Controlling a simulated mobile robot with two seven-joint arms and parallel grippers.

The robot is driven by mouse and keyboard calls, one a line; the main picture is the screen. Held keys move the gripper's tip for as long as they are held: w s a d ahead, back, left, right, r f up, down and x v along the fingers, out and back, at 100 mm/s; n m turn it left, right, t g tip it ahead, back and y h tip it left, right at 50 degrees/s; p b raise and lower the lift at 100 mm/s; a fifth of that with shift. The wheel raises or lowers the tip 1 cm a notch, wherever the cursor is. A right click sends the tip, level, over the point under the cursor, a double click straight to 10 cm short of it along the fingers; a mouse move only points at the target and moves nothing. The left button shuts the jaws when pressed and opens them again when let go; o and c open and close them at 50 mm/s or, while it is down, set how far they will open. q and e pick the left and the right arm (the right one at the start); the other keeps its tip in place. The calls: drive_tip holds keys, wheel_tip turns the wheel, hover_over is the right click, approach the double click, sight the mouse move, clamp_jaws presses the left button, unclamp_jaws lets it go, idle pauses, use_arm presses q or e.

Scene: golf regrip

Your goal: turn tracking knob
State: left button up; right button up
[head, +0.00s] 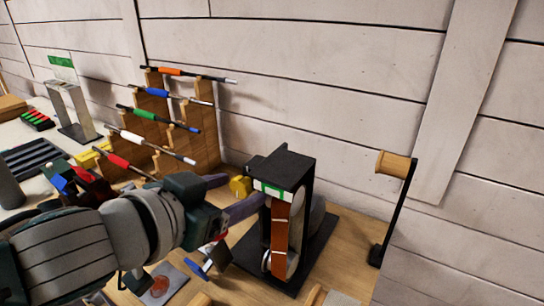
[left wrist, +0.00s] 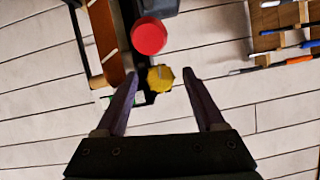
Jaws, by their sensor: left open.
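The tracking knob is a yellow lobed knob (head: 240,187) on the left side of a black belt sander (head: 286,168) with a brown belt. In the left wrist view the yellow knob (left wrist: 160,79) lies between the tips of my left gripper (left wrist: 158,72), with a gap to each finger. My left gripper (head: 247,187) is open, its purple fingers reaching toward the sander on either side of the knob. The fingers seem not to touch it. My right gripper is not in view.
A red round button (left wrist: 149,36) sits close to the knob. A wooden rack (head: 205,140) of coloured grips stands behind my left arm. A wooden spool (head: 393,164) on a black post is at the right. A plank wall is behind.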

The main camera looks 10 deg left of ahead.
use_arm(q)
clamp_jaws()
idle(0.4)
idle(0.4)
drive_tip(key=shift+f+m+y+b, duration=0.1)
drive_tip(key=shift+m+y+b, duration=0.25)
drive_tip(key=shift+m+y, duration=0.35)
drive_tip(key=shift+d+f+m+t+b, duration=0.1)
drive_tip(key=shift+m+t+b, duration=0.3)
drive_tip(key=shift+m, duration=0.3)
drive_tip(key=shift+s+m+t+y+b, duration=0.1)
drive_tip(key=shift+m+t+y+b, duration=0.4)
drive_tip(key=shift+m+y+b, duration=0.4)
drive_tip(key=shift+m+b, duration=0.55)
drive_tip(key=shift+m, duration=0.15)
drive_tip(key=shift+t, duration=0.3)
